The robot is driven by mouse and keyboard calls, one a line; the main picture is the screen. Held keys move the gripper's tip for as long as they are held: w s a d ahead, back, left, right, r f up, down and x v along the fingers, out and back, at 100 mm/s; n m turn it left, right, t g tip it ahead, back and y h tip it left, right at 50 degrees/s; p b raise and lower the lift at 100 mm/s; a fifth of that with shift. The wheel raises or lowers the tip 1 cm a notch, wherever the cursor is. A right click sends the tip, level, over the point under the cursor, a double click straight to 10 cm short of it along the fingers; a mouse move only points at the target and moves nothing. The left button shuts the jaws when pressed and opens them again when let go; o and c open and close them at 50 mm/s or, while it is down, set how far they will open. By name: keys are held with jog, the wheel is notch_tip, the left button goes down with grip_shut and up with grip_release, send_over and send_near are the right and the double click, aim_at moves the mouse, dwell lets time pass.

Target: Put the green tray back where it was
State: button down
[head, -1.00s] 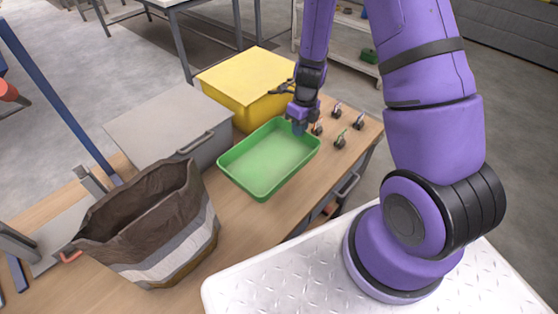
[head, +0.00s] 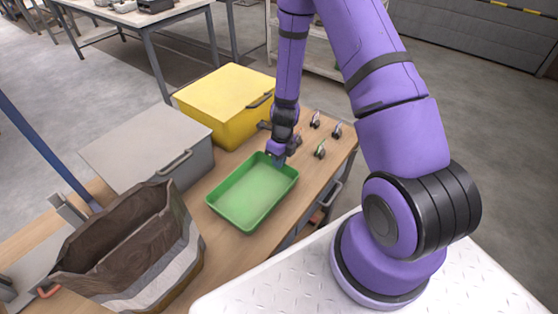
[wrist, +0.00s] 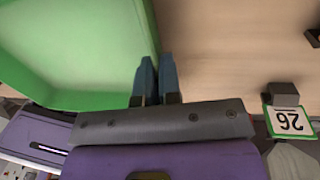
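The green tray (head: 252,229) is shallow, rectangular and empty. In the head view it is over the wooden bench, in front of the grey and yellow boxes; I cannot tell whether it rests fully on the wood. My gripper (head: 276,160) is at its far right corner, pointing down. In the wrist view the tray (wrist: 75,50) fills the upper left, and my two blue-grey fingers (wrist: 157,78) are close together with the tray's side wall running between them. The fingertips' contact is small in the head view.
A grey lidded box (head: 145,140) and a yellow box (head: 225,95) stand behind the tray. An open brown bag (head: 125,250) is at the left. Several small clips (head: 320,151) stand on the bench's right side. A number tag (wrist: 290,120) shows in the wrist view.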

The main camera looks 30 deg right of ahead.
jog(key=shift+f, duration=0.15)
jog(key=c, duration=1.3)
grip_release()
jog(key=r, duration=0.4)
jog(key=d+r, duration=0.1)
jog(key=r, duration=0.7)
jog(key=shift+w+d+r, duration=0.15)
jog(key=shift+w+d, duration=0.2)
jog(key=shift+d, duration=0.05)
jog(key=s+a+r+n+t, duration=0.1)
jog(key=s+a+r+n, duration=0.15)
jog(key=r+n, duration=0.65)
jog(key=s+a+r+n+t, duration=0.25)
jog(key=r+n, duration=0.35)
jog(key=r, duration=0.8)
jog(key=shift+s+d+r+n+t+h, duration=0.1)
jog(key=shift+s+r+n+t+h, duration=0.25)
jog(key=shift+s+r+n, duration=2.25)
jog(key=shift+s+a+r+n+t+h, duration=0.15)
jog(key=shift+s+r+n+t, duration=0.25)
jog(key=shift+s+r+n, duration=2.15)
jog(key=shift+s+d+r+n+t+h, duration=0.15)
jog(key=shift+s+r+n+t+h, duration=0.2)
jog(key=shift+s+r+n, duration=2.2)
